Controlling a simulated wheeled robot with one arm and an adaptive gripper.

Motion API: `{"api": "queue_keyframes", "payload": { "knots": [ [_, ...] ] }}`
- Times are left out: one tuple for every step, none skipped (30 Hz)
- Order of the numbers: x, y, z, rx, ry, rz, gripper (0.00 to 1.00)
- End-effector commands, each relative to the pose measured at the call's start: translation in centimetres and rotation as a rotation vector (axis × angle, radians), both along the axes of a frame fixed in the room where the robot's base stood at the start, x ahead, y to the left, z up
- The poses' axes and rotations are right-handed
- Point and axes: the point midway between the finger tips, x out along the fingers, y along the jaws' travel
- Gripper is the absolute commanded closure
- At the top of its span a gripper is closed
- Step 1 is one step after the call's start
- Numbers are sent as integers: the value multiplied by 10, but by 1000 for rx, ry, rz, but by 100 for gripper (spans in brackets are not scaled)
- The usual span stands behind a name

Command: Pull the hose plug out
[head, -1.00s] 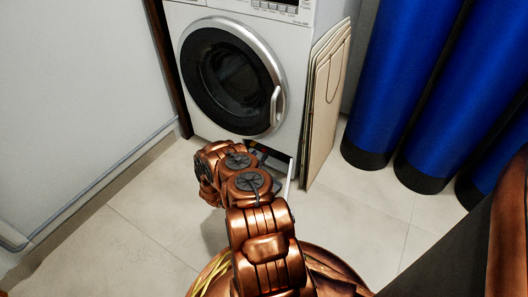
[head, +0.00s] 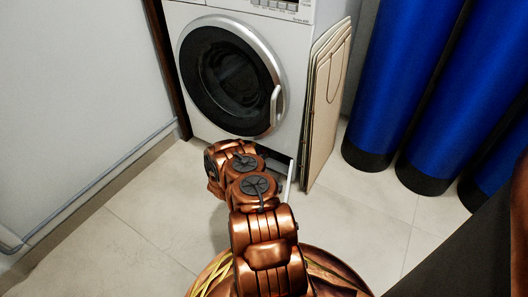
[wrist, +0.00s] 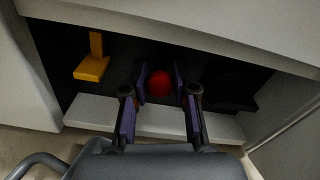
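A round red knob, which looks like the hose plug (wrist: 160,84), sits in the dark opening low on the washing machine (head: 240,95). In the wrist view my gripper (wrist: 161,82) has its fingers apart, one on each side of the red knob. Thin gaps seem to show between knob and fingers; contact is unclear. In the head view my arm hides the gripper and the plug. Any hose behind the plug is hidden.
A yellow lever (wrist: 93,66) is left of the plug in the opening. A dark rounded part (wrist: 235,88) is to the right. A pale ledge (wrist: 85,110) lies below. Folded boards (head: 325,105) lean beside the machine, near blue cylinders (head: 400,90). Floor at left is clear.

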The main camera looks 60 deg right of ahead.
Motion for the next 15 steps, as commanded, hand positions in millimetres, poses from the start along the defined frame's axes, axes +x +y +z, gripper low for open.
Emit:
{"api": "queue_keyframes", "payload": {
  "knots": [
    [0,0,0,0,0,0,81],
    [0,0,0,0,0,0,84],
    [0,0,0,0,0,0,88],
    [0,0,0,0,0,0,91],
    [0,0,0,0,0,0,95],
    [0,0,0,0,0,0,99],
    [0,0,0,0,0,0,100],
    [0,0,0,0,0,0,100],
    [0,0,0,0,0,0,100],
    [0,0,0,0,0,0,100],
    [0,0,0,0,0,0,100],
    [0,0,0,0,0,0,100],
    [0,0,0,0,0,0,100],
    [0,0,0,0,0,0,100],
    [0,0,0,0,0,0,100]
  ]
}}
